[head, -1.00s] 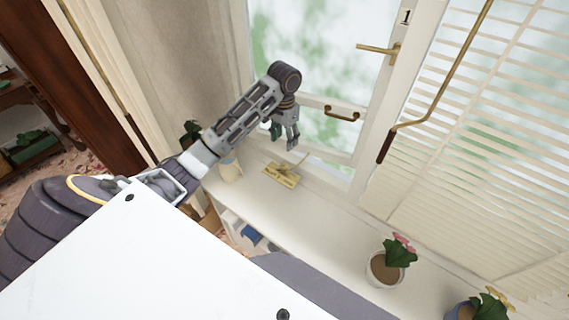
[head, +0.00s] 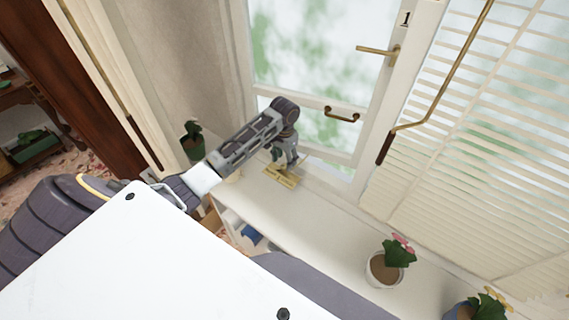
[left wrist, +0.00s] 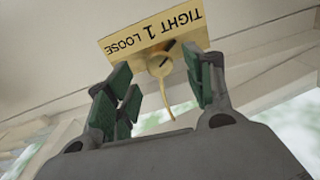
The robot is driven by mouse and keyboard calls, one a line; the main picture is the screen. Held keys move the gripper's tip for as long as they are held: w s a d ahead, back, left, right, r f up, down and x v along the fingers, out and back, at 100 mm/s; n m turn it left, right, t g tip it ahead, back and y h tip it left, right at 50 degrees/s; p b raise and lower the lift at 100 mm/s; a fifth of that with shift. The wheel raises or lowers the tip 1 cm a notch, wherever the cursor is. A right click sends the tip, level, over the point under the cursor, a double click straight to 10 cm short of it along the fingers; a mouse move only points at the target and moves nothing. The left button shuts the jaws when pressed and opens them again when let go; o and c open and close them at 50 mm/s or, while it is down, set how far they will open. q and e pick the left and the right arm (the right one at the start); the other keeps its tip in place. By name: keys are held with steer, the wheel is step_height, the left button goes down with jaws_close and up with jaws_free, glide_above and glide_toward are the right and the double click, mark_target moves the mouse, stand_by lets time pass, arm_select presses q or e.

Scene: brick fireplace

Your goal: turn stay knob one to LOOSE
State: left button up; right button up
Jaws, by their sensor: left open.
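Stay knob one sits on a brass plate (left wrist: 125,36) marked "TIGHT 1 LOOSE", upside down in the left wrist view. The round brass knob (left wrist: 159,64) shows between my fingers, with a thin brass stem running from it toward the gripper. In the head view the brass plate (head: 286,178) lies on the white sill below the window. My left gripper (left wrist: 155,88) is open, its green-padded fingers on either side of the knob and apart from it as far as I can tell. It also shows in the head view (head: 287,164), just above the plate. My right gripper is out of view.
The window (head: 325,60) carries a brass handle (head: 378,49) and a lower pull (head: 342,115). A cranked brass rod (head: 440,95) hangs before the blinds. Potted flowers (head: 384,268) stand on the sill (head: 325,222) at right; a dark pot (head: 192,148) stands at left.

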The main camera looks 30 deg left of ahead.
mark_target(285, 166)
arm_select(q)
steer(key=shift+f, duration=1.5)
steer(key=c, duration=1)
steer(key=shift+n, duration=0.5)
steer(key=shift+c, duration=0.2)
steer(key=n, duration=1.1)
steer(key=shift+n, duration=0.3)
steer(key=n, duration=0.5)
steer(key=shift+w+d, duration=0.1)
steer(key=n, duration=0.6)
steer(key=shift+n, duration=0.3)
